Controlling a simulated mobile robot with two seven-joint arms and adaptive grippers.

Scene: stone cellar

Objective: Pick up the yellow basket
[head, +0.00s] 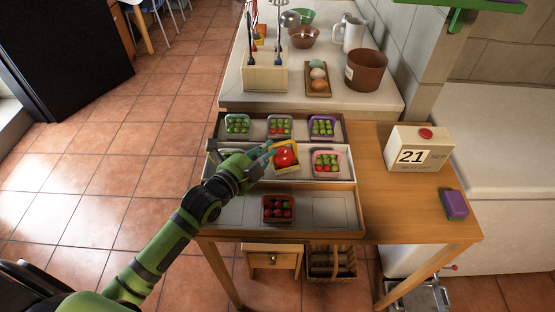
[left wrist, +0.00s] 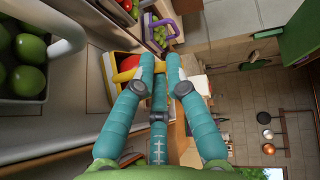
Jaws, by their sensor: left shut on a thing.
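The yellow basket (head: 297,164) holds something red and sits in or just above the middle of the white tray; I cannot tell whether it is lifted. My left gripper (head: 267,153) reaches it from the left, and its fingers are shut on the basket's yellow handle. In the left wrist view, the teal fingers (left wrist: 160,62) close at the yellow handle (left wrist: 124,74), with the basket body partly hidden behind them. My right gripper is in neither view.
The white tray (head: 346,178) also holds a pink basket (head: 327,163). Behind it stand green (head: 237,124), grey (head: 280,127) and purple (head: 322,127) baskets. A dark basket (head: 278,209) is in the front tray. A calendar block (head: 419,148) and purple sponge-like block (head: 455,204) are on the right.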

